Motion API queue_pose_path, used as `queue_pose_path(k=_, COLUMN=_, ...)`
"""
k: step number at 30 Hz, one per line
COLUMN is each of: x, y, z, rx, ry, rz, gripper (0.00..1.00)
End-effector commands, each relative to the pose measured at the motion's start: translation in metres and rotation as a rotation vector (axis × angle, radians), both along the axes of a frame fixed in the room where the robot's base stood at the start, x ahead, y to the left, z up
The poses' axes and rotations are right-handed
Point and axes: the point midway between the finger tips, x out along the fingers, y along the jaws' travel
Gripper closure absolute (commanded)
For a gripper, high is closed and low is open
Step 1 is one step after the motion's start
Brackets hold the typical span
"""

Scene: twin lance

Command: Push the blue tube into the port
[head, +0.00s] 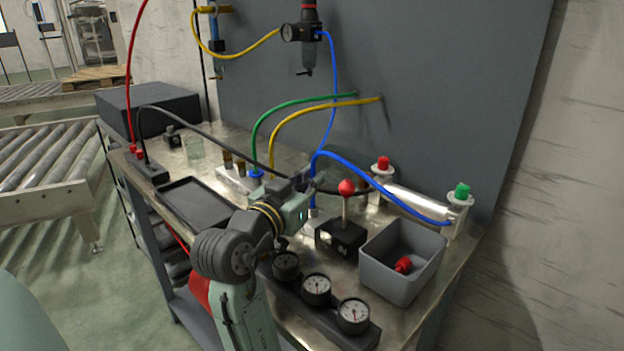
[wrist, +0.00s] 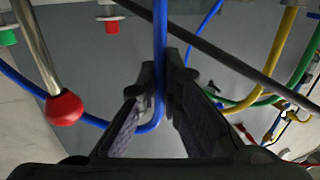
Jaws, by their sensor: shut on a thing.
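My gripper (head: 308,183) is shut on the blue tube (head: 382,184) above the metal bench. In the wrist view my gripper (wrist: 160,100) has the blue tube (wrist: 160,35) between its fingertips. The tube arcs from the silver cylinder's right end up to my gripper. Below the fingers it runs down, close to upright, toward a small pale block (head: 310,228). Whether its lower end touches or enters that block cannot be told. A blue fitting (head: 256,174) shows on the pale manifold (head: 236,184), left of my gripper. Which opening is the port is unclear.
A red-knobbed lever (head: 346,188) on a black box stands just right of my gripper. A grey bin (head: 403,263) holds a red part. Several gauges (head: 317,287) line the front edge. A black cable (wrist: 225,55) and green and yellow hoses (head: 318,118) pass nearby.

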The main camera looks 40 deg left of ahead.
Motion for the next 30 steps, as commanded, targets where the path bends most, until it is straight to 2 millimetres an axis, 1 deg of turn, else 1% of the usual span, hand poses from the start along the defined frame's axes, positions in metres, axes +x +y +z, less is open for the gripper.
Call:
queue_pose_path(k=3, x=0.000, y=0.000, z=-0.004, rx=0.000, ry=0.000, rz=0.000, gripper=1.00)
queue_pose_path(k=4, x=0.000, y=0.000, z=-0.003, rx=0.000, ry=0.000, rz=0.000, gripper=0.92)
queue_pose_path(k=14, x=0.000, y=0.000, z=-0.004, rx=-0.002, ry=0.002, rz=0.000, gripper=0.70)
queue_pose_path(k=22, x=0.000, y=0.000, z=-0.004, rx=-0.004, ry=0.003, rz=-0.001, gripper=0.70)
queue_pose_path(k=25, x=0.000, y=0.000, z=0.002, rx=-0.003, ry=0.004, rz=-0.001, gripper=0.70)
queue_pose_path(k=28, x=0.000, y=0.000, z=0.016, rx=-0.001, ry=0.002, rz=-0.001, gripper=0.70)
queue_pose_path(k=29, x=0.000, y=0.000, z=0.018, rx=-0.002, ry=0.003, rz=0.000, gripper=0.70)
queue_pose_path(k=30, x=-0.002, y=0.002, z=0.012, rx=-0.002, ry=0.004, rz=0.005, gripper=0.70)
